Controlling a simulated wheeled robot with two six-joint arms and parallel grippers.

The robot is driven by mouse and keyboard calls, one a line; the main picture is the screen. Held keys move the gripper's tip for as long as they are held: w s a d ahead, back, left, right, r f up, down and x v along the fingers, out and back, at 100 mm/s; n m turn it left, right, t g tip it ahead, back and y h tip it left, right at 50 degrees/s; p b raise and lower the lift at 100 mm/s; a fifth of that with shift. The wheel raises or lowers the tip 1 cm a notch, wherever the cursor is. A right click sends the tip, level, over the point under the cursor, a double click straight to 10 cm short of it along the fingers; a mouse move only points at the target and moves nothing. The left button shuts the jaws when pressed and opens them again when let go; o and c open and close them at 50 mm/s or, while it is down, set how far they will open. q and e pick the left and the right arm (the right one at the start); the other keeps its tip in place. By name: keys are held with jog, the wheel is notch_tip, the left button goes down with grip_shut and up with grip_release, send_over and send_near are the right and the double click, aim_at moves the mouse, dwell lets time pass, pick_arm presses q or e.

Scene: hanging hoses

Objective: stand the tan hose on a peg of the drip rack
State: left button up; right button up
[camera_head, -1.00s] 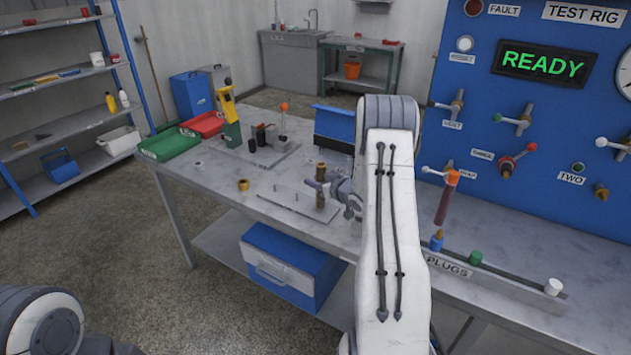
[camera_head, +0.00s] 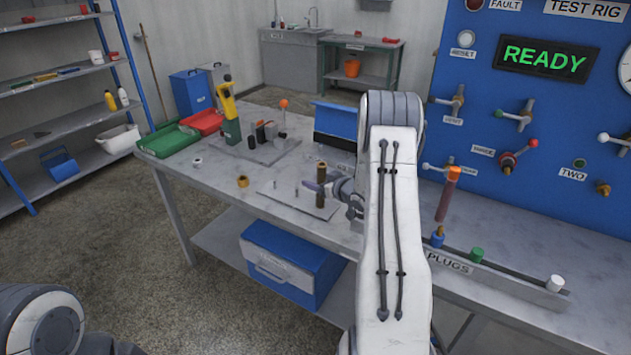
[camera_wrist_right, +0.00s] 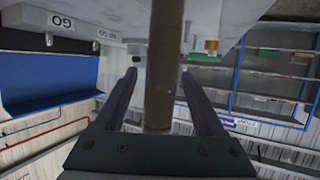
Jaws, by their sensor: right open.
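The tan hose (camera_head: 321,188) is a short brownish tube standing upright on the drip rack (camera_head: 298,204), a flat grey plate with thin pegs. It appears to be on a peg near the rack's right side; its lower end hides that peg. My right gripper (camera_head: 323,186) is open, with its fingers at the hose's middle. In the right wrist view, the hose (camera_wrist_right: 161,70) runs between the two spread fingers, with gaps visible beside it. Of my left arm only a part shows at the lower left; its gripper is out of view.
A brass ring (camera_head: 243,181) lies left of the rack. Behind are a stand with a yellow-green tool (camera_head: 230,115), green (camera_head: 168,141) and red trays, and a blue bin (camera_head: 335,121). The blue test rig (camera_head: 560,110) and plugs rail (camera_head: 500,276) are right.

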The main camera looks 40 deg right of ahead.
jog(key=b+v, duration=0.1)
jog(key=v, duration=0.8)
jog(key=shift+s, duration=0.2)
jog(key=shift+a+r, duration=0.1)
jog(key=a+g+h, duration=0.1)
jog(key=a+g, duration=0.4)
jog(key=a, duration=0.6)
jog(key=s+a+g+y, duration=0.1)
jog(key=s+a+g, duration=0.5)
jog(key=s+a, duration=1.1)
jog(key=s+a+r+n+g, duration=0.1)
jog(key=s+a+r+n, duration=0.2)
jog(key=s+a, duration=0.3)
jog(key=s+a+r+n+g+y+p, duration=0.1)
jog(key=s+a+r+n, duration=0.3)
jog(key=a, duration=0.5)
jog(key=shift+s+n+g, duration=0.4)
jog(key=shift+s+g, duration=0.1)
jog(key=shift+s, duration=0.55)
